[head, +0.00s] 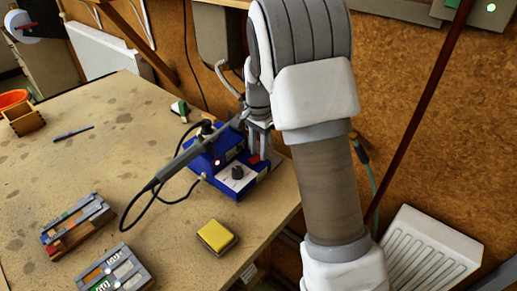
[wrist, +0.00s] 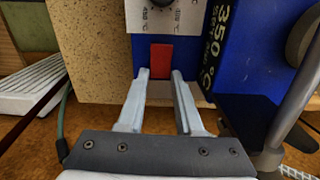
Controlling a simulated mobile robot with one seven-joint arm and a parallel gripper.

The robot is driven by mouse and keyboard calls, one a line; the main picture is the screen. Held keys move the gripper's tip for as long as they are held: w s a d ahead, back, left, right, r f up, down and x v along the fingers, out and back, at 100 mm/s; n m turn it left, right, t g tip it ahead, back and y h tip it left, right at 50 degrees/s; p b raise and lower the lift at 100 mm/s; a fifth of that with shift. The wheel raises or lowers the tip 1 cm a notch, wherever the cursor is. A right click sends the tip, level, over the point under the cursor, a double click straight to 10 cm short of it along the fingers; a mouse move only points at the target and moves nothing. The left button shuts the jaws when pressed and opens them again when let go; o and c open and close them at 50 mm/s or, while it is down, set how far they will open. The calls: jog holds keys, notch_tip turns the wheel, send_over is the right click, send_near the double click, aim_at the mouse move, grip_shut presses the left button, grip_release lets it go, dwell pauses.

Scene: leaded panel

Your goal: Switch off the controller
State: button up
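The controller (head: 238,176) is a blue box with a white dial face and a black knob (head: 238,172), near the table's right edge. A small red light (head: 217,162) glows on it. In the wrist view, its blue body (wrist: 200,62) carries a red rocker switch (wrist: 161,60) below the dial face. My gripper (wrist: 160,75) is open and empty, its fingertips on either side of the switch's lower end; contact cannot be told. In the head view my gripper (head: 260,150) is over the controller's right rear, partly hidden by my arm.
A soldering iron (head: 170,168) on a black cable rests at the controller's left. A yellow sponge (head: 216,236) lies in front. Trays of coloured strips (head: 78,225) stand at the left. A white radiator (head: 432,250) is at the right, beyond the table edge.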

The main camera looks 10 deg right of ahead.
grip_shut()
jog(key=shift+s+a+t+h+b, duration=0.2)
jog(key=shift+a+t+h+b, duration=0.1)
jog(key=shift+t+h+b, duration=0.3)
jog(key=shift+s+r+h, duration=0.1)
jog(key=shift+h, duration=0.4)
jog(key=shift+t, duration=0.3)
jog(key=o, duration=0.5)
grip_release()
jog(key=shift+o, duration=0.2)
